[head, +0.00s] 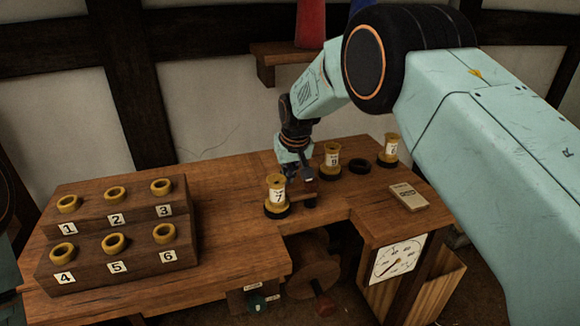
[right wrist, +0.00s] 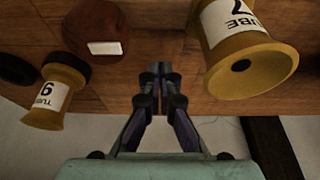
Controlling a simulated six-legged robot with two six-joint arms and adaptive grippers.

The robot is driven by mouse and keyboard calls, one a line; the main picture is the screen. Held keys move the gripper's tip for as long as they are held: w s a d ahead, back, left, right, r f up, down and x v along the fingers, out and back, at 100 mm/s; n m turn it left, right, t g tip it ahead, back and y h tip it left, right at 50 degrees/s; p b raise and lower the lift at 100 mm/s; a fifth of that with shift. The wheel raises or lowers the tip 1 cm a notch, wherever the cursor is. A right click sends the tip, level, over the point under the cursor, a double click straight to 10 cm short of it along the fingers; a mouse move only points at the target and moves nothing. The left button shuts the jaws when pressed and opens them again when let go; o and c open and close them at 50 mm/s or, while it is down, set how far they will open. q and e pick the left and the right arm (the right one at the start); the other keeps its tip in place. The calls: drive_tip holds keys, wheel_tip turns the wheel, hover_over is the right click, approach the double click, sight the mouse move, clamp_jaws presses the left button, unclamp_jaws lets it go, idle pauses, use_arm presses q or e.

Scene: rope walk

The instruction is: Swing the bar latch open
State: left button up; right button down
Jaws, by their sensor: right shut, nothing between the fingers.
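I cannot make out a bar latch for certain in either view. A dark red-brown piece with a pale plate (right wrist: 104,42) stands between two yellow tubes in the right wrist view; in the head view it seems to be the small brown piece (head: 306,190) beside tube 7. My right gripper (right wrist: 160,72) is shut and empty, its fingertips close together over the bench, between that piece and tube 7. In the head view the right gripper (head: 292,170) is partly hidden behind tube 7. My left gripper is not in view.
Tube 7 (head: 276,194) and tube 9 (head: 331,158) stand close on either side of the right gripper. A stepped numbered rack (head: 100,268) fills the left.

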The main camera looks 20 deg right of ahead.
drive_tip(key=shift+s+r, duration=0.25)
drive_tip(key=shift+s, duration=0.5)
drive_tip(key=shift+s+d, duration=0.2)
drive_tip(key=shift+s, duration=0.4)
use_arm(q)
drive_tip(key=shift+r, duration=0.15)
use_arm(e)
drive_tip(key=shift+s+a, duration=0.1)
drive_tip(key=shift+s, duration=0.55)
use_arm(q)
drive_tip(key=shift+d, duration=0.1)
use_arm(e)
drive_tip(key=shift+w+f, duration=0.1)
drive_tip(key=shift+p, duration=0.3)
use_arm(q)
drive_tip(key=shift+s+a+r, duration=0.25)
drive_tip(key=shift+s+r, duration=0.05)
use_arm(e)
drive_tip(key=shift+n, duration=0.3)
